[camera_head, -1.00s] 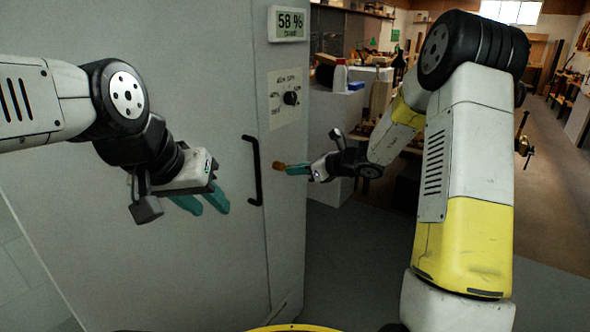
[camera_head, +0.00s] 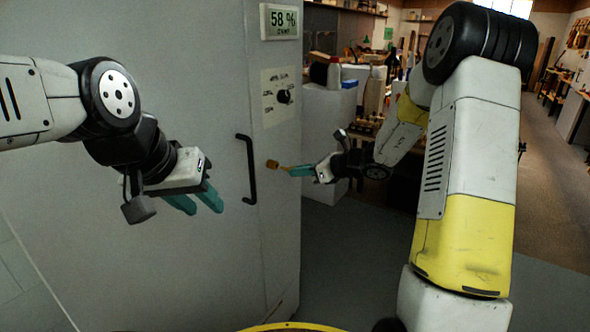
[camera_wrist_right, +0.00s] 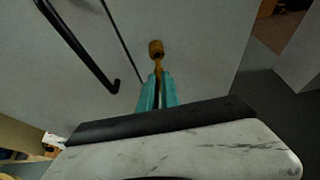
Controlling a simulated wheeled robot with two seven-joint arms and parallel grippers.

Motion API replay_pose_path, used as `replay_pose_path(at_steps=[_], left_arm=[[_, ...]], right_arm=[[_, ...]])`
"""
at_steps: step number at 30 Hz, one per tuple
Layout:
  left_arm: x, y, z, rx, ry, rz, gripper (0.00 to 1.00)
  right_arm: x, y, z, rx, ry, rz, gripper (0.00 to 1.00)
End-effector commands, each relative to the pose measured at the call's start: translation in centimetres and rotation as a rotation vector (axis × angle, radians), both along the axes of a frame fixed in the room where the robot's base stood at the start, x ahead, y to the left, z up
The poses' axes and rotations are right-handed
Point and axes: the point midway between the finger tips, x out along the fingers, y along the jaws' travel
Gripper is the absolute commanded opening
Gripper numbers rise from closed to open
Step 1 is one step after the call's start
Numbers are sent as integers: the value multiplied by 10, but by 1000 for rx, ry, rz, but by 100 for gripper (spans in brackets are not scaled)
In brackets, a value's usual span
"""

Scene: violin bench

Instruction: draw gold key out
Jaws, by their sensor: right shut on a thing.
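The gold key (camera_head: 281,167) is held in my right gripper (camera_head: 291,171) at the cabinet front, just right of the door handle. Its thin gold shaft runs from the teal fingertips toward a round brass lock (camera_head: 272,163). In the right wrist view, the teal fingers (camera_wrist_right: 157,92) are shut on the key (camera_wrist_right: 158,66), and the round brass lock (camera_wrist_right: 156,47) lies just beyond. I cannot tell whether the key's tip is still inside the lock. My left gripper (camera_head: 196,200) is open and empty in front of the cabinet door, left of the handle.
A dark bar handle (camera_head: 248,168) stands out from the large grey cabinet (camera_head: 110,240), close left of the key. Above are a dial panel (camera_head: 281,96) and a display (camera_head: 281,21) reading 58 %. Cluttered benches stand behind at right. Open floor lies right of the cabinet.

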Motion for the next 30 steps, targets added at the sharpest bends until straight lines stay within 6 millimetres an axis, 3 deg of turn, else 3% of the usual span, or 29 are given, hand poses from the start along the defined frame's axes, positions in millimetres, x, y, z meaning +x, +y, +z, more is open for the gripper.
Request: replay_pose_path(at_steps=[8, 30], left_arm=[[0, 0, 0, 0, 0, 0, 36], [0, 0, 0, 0, 0, 0, 36]], right_arm=[[0, 0, 3, 0, -2, 1, 0], [1, 0, 61, -1, -2, 0, 0]])
